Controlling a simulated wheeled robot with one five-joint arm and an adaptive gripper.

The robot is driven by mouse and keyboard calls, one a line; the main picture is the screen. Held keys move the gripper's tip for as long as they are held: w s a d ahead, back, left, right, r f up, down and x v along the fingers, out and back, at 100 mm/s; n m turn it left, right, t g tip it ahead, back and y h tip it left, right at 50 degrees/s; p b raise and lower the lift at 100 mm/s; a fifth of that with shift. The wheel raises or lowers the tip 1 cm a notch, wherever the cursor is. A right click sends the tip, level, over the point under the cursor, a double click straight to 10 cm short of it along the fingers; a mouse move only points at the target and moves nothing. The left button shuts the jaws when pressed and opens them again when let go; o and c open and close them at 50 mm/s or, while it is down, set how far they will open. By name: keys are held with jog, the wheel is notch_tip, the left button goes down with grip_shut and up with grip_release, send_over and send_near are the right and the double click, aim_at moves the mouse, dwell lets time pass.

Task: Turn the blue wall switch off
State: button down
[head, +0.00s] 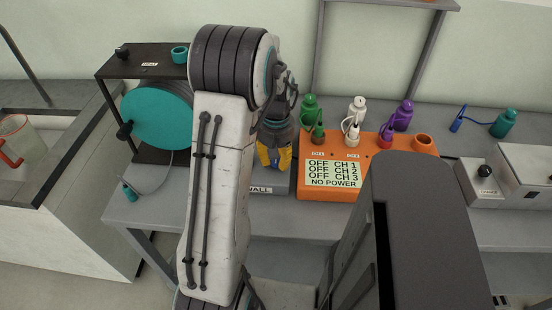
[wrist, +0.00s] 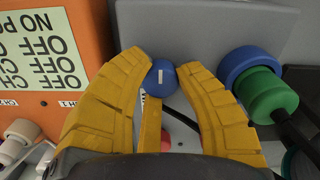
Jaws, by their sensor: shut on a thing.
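The blue wall switch (wrist: 162,84) is a round knob with a short white mark that runs up and down in the wrist view. It sits on the grey wall box (wrist: 215,25), whose front label reading WALL (head: 259,190) shows in the head view. My gripper (wrist: 163,72) has its yellow fingertips on either side of the knob, shut on it. In the head view my gripper (head: 274,158) points down over the grey box, and the knob is hidden behind it and my arm.
The orange box (head: 395,158) to the right reads OFF for all channels and NO POWER. A blue socket (wrist: 246,60) with a green plug (wrist: 268,95) is beside my right finger in the wrist view. A teal cable reel (head: 155,118) stands left.

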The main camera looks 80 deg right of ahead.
jog(key=c, duration=0.9)
grip_release()
jog(key=shift+a, duration=0.25)
notch_tip(320, 180, up, 12)
jog(key=shift+f, duration=0.1)
dwell(0.3)
